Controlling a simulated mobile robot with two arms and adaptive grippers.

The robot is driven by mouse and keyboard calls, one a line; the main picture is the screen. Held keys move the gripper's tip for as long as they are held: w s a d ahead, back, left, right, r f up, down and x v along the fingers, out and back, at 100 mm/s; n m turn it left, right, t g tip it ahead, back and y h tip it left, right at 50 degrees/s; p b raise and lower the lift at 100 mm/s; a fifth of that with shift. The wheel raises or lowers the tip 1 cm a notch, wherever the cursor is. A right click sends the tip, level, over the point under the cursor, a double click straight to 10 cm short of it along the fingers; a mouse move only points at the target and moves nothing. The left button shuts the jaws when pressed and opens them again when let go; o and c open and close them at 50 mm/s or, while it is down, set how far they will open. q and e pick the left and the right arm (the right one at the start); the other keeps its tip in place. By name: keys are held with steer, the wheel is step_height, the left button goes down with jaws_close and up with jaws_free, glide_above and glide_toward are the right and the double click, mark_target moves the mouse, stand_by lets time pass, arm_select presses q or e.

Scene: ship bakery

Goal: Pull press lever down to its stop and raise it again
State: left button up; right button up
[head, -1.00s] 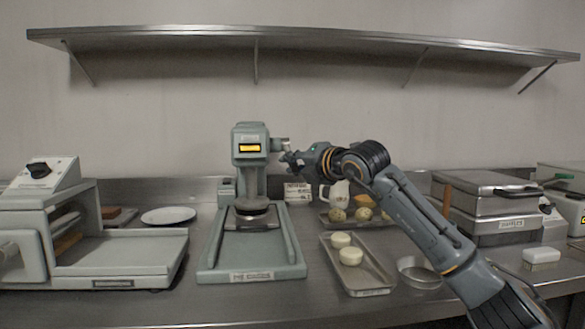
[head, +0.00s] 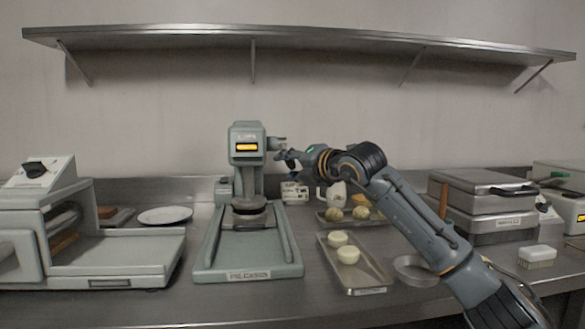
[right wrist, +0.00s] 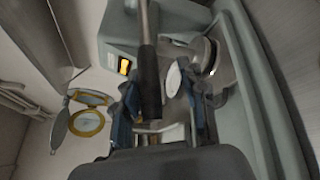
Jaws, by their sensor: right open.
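The grey-green press (head: 247,143) stands on the counter, left of centre in the head view. Its lever (head: 277,143) shows only as a short end at the right side of the press head. In the right wrist view the lever (right wrist: 149,75) is a metal rod with a black grip. My right gripper (head: 284,158) is at the lever, right of the press head. In the right wrist view its open fingers (right wrist: 166,105) lie on either side of the black grip, which looks unclamped. Whether a finger touches it I cannot tell. My left gripper is out of view.
Right of the press are a tray (head: 372,291) with pale dough pieces and a metal bowl (head: 416,270). A closed appliance (head: 485,190) stands further right. A white plate (head: 165,215) and another machine (head: 120,258) are left. A shelf (head: 300,40) hangs above.

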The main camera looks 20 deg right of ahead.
steer(key=v, duration=1.2)
steer(key=shift+f, duration=0.15)
